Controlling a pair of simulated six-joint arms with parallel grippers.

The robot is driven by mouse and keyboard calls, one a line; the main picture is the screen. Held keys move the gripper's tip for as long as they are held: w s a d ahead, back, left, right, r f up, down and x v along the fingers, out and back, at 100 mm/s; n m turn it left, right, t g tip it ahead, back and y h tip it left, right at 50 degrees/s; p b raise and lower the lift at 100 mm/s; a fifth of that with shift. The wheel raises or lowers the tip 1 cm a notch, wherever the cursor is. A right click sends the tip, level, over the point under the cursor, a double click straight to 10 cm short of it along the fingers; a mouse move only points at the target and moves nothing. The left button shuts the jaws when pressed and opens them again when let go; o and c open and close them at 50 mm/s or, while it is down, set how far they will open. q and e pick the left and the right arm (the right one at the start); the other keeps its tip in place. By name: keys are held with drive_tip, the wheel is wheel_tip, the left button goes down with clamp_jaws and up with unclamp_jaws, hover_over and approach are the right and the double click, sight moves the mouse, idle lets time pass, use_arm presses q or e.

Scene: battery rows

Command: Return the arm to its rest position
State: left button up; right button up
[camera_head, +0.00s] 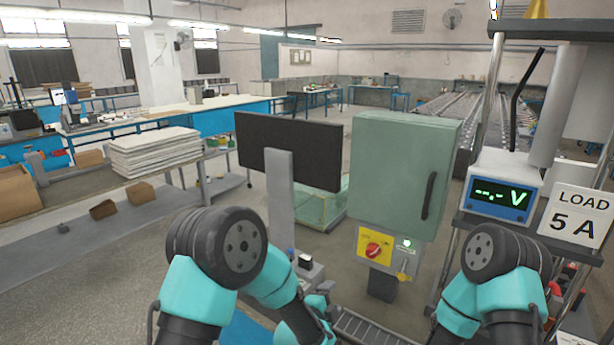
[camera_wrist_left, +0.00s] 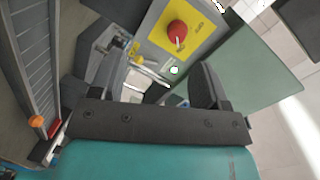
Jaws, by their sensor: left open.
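My left arm (camera_head: 225,255), teal with dark joints, reaches forward at the lower middle of the head view. My left gripper (camera_head: 322,305) is small and partly hidden there, low and in front of the green cabinet (camera_head: 398,175). In the left wrist view the left gripper (camera_wrist_left: 165,88) is open, with nothing seen between its fingers. Beyond it is the yellow switch panel (camera_wrist_left: 160,22) with a red knob (camera_wrist_left: 178,33). My right arm (camera_head: 505,275) shows at the right; its gripper is out of view.
The cabinet's panel has a lit green lamp (camera_head: 406,244). A dark monitor (camera_head: 290,148) stands left of the cabinet. A meter (camera_head: 500,198) reads "--.- V" beside a "LOAD 5 A" sign (camera_head: 577,215). A roller conveyor (camera_head: 365,328) runs low in front.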

use_arm(q)
drive_tip(key=s+a+f+n+g+y, duration=0.25)
drive_tip(key=s+a+f+n, duration=0.3)
drive_tip(key=a+f, duration=0.35)
drive_tip(key=s+a+f+n+g+y, duration=0.2)
drive_tip(key=s+a+f+n+g, duration=0.2)
drive_tip(key=a+f+n, duration=0.45)
drive_tip(key=s+a+f+n+g, duration=0.2)
drive_tip(key=s+a+n+g, duration=0.1)
drive_tip(key=s+a, duration=0.3)
drive_tip(key=s+a+f+n+g, duration=0.3)
drive_tip(key=s+a+n, duration=0.2)
drive_tip(key=s, duration=0.6)
drive_tip(key=shift+s+a+f+y, duration=0.2)
drive_tip(key=shift+a+y, duration=0.25)
drive_tip(key=shift+a, duration=0.55)
drive_tip(key=shift+c, duration=0.3)
